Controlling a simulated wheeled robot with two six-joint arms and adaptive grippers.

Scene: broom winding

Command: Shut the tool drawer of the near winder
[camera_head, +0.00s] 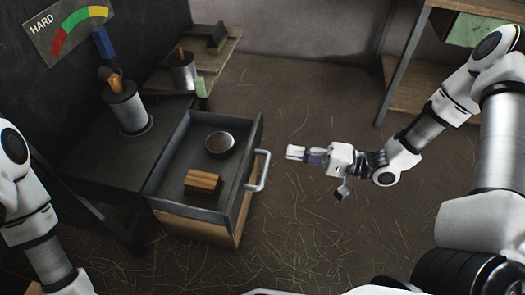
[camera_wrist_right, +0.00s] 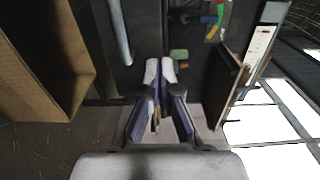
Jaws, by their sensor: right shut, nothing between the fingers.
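The tool drawer (camera_head: 250,150) of the near winder stands pulled out, with a wooden lower front and a pale bar handle (camera_head: 262,172). It holds a round dark tin (camera_head: 219,143) and a wooden block (camera_head: 203,181). My right gripper (camera_head: 294,152) is shut and empty, just to the right of the handle and apart from it, pointing toward the drawer. In the right wrist view its closed fingertips (camera_wrist_right: 161,68) lie to the right of a pale bar that looks like the handle (camera_wrist_right: 119,30). My left gripper is out of view; only my left arm shows.
The winder's dark bench (camera_head: 100,165) carries a metal spindle with a wooden top (camera_head: 125,108). A dial marked HARD (camera_head: 68,28) is on the panel behind. A wooden shelf unit (camera_head: 405,85) stands at the back right. The straw-strewn floor right of the drawer is clear.

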